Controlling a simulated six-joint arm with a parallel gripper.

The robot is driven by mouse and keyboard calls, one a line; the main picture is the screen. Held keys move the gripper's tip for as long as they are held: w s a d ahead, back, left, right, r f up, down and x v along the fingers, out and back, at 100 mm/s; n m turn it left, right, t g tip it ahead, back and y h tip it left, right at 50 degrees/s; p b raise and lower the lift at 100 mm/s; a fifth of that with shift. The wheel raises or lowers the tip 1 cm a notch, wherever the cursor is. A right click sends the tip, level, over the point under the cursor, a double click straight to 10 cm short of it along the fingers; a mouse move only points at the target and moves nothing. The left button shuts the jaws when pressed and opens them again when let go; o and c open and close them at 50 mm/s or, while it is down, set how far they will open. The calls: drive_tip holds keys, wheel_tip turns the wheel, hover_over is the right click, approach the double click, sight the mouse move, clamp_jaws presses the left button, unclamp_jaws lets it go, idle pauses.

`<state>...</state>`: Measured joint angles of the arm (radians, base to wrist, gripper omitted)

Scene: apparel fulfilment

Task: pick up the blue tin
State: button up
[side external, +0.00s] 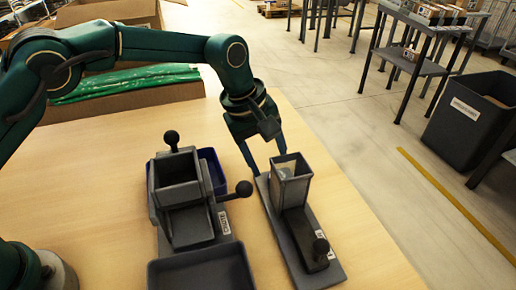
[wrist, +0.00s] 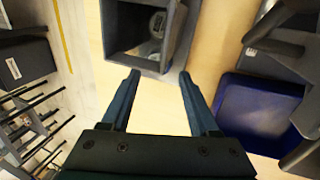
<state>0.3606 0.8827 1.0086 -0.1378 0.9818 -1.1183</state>
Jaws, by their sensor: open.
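My gripper (side external: 268,162) is open and empty, pointing down just behind a grey open-topped holder (side external: 291,188) on a long dark base. In the wrist view my fingertips (wrist: 158,75) are apart, with bare tabletop between them, and the holder's rim (wrist: 148,66) lies just beyond them. A small rounded greyish thing (wrist: 157,24) with a pale mark shows inside the holder. It looks pale bluish in the side view (side external: 285,172), partly hidden by the walls. I cannot tell for sure that it is the blue tin.
A grey device with ball-ended levers (side external: 183,198) stands left of the holder, with a blue tray (side external: 214,166) behind it and a dark tray (side external: 202,272) in front. The blue tray is at right in the wrist view (wrist: 255,112). Table right of the holder is clear.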

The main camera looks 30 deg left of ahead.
drive_tip(key=shift+x, duration=2.4)
drive_tip(key=shift+s, duration=0.1)
clamp_jaws()
